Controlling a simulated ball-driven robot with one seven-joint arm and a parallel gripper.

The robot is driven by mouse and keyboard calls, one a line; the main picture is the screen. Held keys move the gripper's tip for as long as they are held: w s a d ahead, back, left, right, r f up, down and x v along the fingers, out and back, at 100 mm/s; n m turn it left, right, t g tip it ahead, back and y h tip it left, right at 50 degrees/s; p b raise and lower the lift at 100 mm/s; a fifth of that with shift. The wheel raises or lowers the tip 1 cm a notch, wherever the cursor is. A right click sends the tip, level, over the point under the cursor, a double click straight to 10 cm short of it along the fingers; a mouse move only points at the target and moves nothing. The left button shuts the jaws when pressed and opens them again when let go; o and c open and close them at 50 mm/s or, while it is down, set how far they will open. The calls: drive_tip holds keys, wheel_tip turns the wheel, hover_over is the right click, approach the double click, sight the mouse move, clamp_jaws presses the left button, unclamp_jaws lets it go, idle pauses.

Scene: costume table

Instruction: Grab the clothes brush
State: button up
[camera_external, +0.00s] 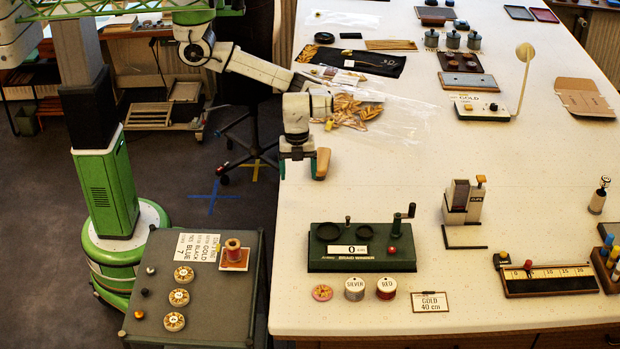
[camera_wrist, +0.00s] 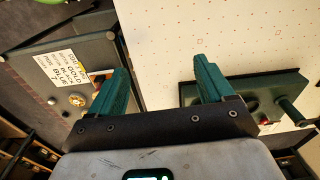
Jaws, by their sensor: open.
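My gripper (camera_external: 302,164) is at the left edge of the white table, pointing down. In the wrist view my gripper (camera_wrist: 162,70) shows two green fingers spread apart with nothing between them. A tan, rounded piece (camera_external: 322,163) shows right at the gripper's right finger in the external view; I cannot tell whether it is part of the finger or a separate thing. I cannot clearly make out a clothes brush in either view. A flat dark brown item (camera_external: 433,21) lies at the far end of the table, too small to identify.
A green braid winder (camera_external: 362,262) with a crank stands on the near table (camera_external: 420,200). A grey cabinet (camera_external: 200,310) with knobs is left of it. Clear plastic with golden leaves (camera_external: 352,112) and a black cloth (camera_external: 370,62) lie behind my gripper. The table's middle is clear.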

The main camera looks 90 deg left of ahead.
drive_tip(key=w+a+m, duration=0.1)
drive_tip(key=w+a, duration=0.3)
drive_tip(key=a, duration=0.5)
drive_tip(key=m, duration=0.1)
approach(321, 158)
drive_tip(key=shift+w+f+y, duration=0.1)
drive_tip(key=shift+y, duration=0.2)
wheel_tip(321, 158, down, 4)
drive_tip(key=shift+f, duration=0.25)
drive_tip(key=shift+w+d+f+p, duration=0.1)
drive_tip(key=shift+f+p, duration=0.1)
drive_tip(key=shift+f, duration=1.25)
drive_tip(key=shift+d+f+p, duration=0.1)
drive_tip(key=shift+f+p, duration=0.05)
drive_tip(key=shift+f, duration=1.35)
drive_tip(key=shift+c, duration=0.2)
drive_tip(key=c, duration=1.1)
